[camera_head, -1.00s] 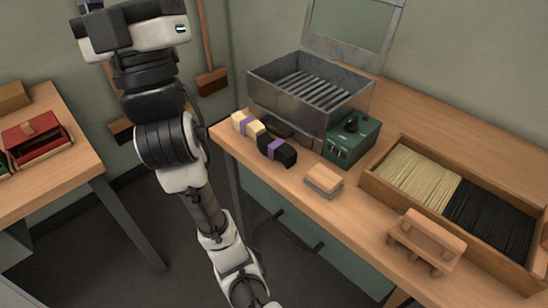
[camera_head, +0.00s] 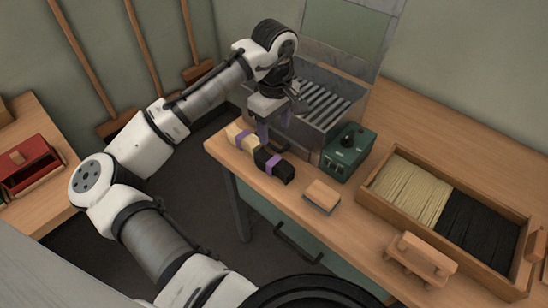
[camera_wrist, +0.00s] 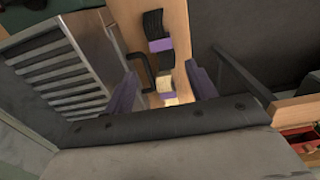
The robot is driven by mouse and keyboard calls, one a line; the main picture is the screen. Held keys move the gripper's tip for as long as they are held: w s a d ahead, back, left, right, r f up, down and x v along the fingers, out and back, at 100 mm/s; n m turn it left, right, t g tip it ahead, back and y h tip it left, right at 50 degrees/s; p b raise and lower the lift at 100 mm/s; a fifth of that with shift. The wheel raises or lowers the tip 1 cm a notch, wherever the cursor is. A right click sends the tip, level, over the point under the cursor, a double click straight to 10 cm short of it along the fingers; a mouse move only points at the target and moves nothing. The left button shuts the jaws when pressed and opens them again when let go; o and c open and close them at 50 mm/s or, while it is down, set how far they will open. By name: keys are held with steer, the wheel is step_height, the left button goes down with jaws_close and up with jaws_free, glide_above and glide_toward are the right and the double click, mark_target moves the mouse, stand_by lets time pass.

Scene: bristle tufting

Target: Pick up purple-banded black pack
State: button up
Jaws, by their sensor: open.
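The black pack (camera_head: 284,172) with a purple band lies on the bench near its left end. It also shows in the wrist view (camera_wrist: 153,24), beyond my fingers, with its purple band toward me. A cream pack (camera_head: 234,133) with a purple band lies just behind it to the left; it shows in the wrist view (camera_wrist: 167,87) between my fingers. My gripper (camera_head: 268,132) is open, pointing down above the packs near the metal bin. In the wrist view its two purple fingers (camera_wrist: 164,88) are spread apart with nothing gripped.
A metal slatted bin (camera_head: 330,83) stands behind the packs. A green box (camera_head: 348,152) with a black knob, a small wooden block (camera_head: 321,196) and a tray of cream and black bristles (camera_head: 376,180) lie to the right. The bench's front edge is close to the packs.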

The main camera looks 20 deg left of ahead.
mark_target(274, 161)
step_height(274, 161, down, 8)
steer(key=shift+p, duration=0.5)
steer(key=shift+f+p, duration=0.85)
steer(key=shift+f, duration=1.85)
steer(key=shift+c, duration=0.3)
steer(key=c, duration=0.7)
